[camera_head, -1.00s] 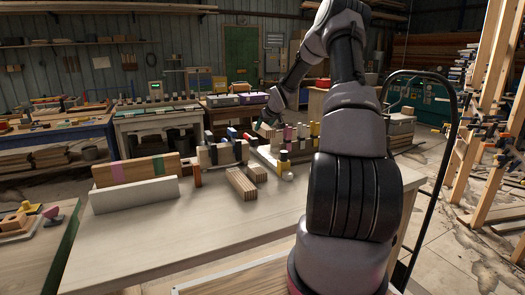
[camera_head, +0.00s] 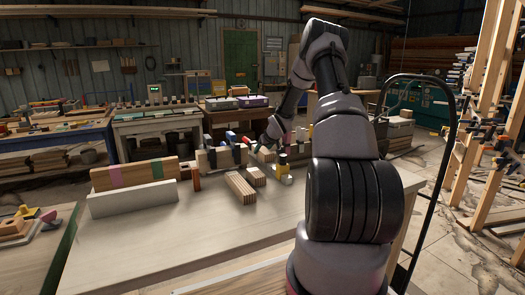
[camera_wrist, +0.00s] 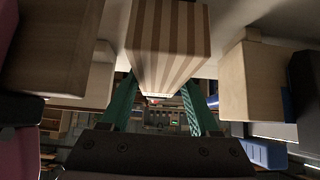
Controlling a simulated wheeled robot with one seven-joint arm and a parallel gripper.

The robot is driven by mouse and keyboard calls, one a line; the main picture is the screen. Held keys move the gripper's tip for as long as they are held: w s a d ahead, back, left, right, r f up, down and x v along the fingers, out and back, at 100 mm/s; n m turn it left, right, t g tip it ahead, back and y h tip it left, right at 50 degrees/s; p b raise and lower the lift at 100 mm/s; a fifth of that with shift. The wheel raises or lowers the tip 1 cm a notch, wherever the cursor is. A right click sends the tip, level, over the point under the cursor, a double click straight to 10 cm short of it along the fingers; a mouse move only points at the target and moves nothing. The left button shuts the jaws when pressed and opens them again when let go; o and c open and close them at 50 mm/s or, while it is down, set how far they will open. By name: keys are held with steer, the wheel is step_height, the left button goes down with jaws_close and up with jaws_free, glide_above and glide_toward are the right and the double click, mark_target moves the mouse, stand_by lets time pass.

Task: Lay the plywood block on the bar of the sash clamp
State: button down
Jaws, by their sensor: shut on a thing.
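My gripper (camera_wrist: 158,108) has green fingers and is shut on a striped plywood block (camera_wrist: 168,45) in the wrist view. In the head view my gripper and the block are small and partly hidden among the clutter at the middle of the bench.
A pale board (camera_head: 133,198) stands before a banded wooden board (camera_head: 120,175) at left. Yellow-and-black items (camera_head: 282,164) stand close to my arm. The bench front is clear.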

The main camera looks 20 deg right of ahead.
steer(key=shift+c, duration=0.6)
jaws_free()
steer(key=shift+f, duration=0.15)
steer(key=shift+s+r, duration=0.25)
steer(key=shift+r, duration=0.15)
steer(key=s+a+r+m+g+h, duration=0.1)
steer(key=s+a+r, duration=0.3)
steer(key=s+r, duration=0.5)
steer(key=s+a+r+m, duration=0.1)
steer(key=s+a+r, duration=0.3)
steer(key=s+r, duration=0.55)
steer(key=s+a+r+g+h, duration=0.1)
steer(key=s+a+r, duration=0.2)
steer(key=s+r, duration=0.6)
steer(key=s+a+r+m+y, duration=0.1)
steer(key=s+a, duration=0.4)
steer(key=s, duration=0.5)
steer(key=s+a+r+m+y, duration=0.1)
steer(key=s+a+r, duration=0.3)
steer(key=s, duration=0.7)
steer(key=shift+s+a+r+m+y, duration=0.15)
steer(key=shift+a+r+m+y, duration=0.15)
steer(key=shift+a+y, duration=0.65)
